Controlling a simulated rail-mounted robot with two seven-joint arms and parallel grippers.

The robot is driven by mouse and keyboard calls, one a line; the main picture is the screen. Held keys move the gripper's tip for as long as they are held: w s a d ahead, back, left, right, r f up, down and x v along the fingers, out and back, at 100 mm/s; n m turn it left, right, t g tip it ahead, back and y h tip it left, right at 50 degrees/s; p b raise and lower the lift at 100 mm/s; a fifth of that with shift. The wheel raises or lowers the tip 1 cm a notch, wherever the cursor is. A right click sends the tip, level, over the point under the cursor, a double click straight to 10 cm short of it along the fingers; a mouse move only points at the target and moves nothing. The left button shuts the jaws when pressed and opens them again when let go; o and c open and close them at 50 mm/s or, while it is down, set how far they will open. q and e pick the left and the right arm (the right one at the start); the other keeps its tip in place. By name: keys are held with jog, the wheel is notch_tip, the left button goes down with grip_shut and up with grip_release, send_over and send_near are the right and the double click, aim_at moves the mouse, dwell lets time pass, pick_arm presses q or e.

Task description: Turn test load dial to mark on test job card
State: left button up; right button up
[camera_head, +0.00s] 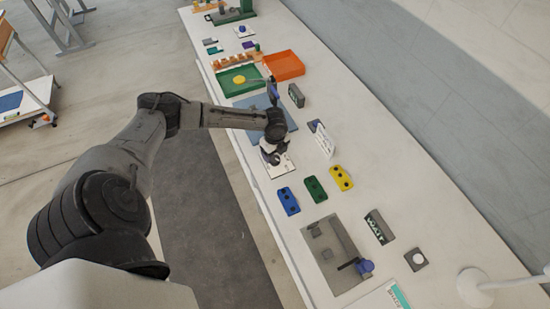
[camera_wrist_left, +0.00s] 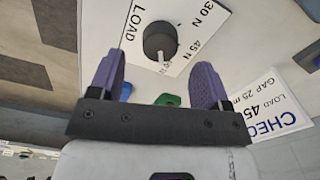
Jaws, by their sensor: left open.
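The test load dial shows in the left wrist view as a black round knob (camera_wrist_left: 160,40) with a light pointer. It sits on a white plate (camera_wrist_left: 215,28) printed LOAD, 30 N and 45 N. The pointer points toward the gripper side; I cannot tell exactly which mark it meets. The white job card (camera_wrist_left: 275,105) reads CHECK, LOAD 45 N, GAP 25; it stands right of the dial plate in the head view (camera_head: 322,139). My left gripper (camera_wrist_left: 157,78) is open, its two purple fingers apart and empty near the knob. In the head view my left gripper (camera_head: 271,156) hides the knob.
Blue (camera_head: 288,200), green (camera_head: 315,188) and yellow (camera_head: 341,178) blocks lie near the dial plate. A grey fixture plate (camera_head: 345,272) with a blue-knobbed lever is nearer. Green (camera_head: 228,86) and orange (camera_head: 284,65) trays lie farther off. The table's right side is mostly clear.

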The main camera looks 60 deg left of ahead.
aim_at(275, 158)
pick_arm(q)
jog(key=shift+f, duration=2.15)
jog(key=c, duration=0.9)
jog(key=shift+r+n+p, duration=0.2)
jog(key=shift+n+p, duration=0.3)
jog(key=shift+p, duration=0.15)
jog(key=n+p, duration=0.3)
jog(key=shift+r, duration=0.1)
jog(key=n+p, duration=0.4)
jog(key=n, duration=0.1)
jog(key=shift+f+n+p, duration=0.2)
jog(key=shift+n+p, duration=0.65)
jog(key=shift+n, duration=0.45)
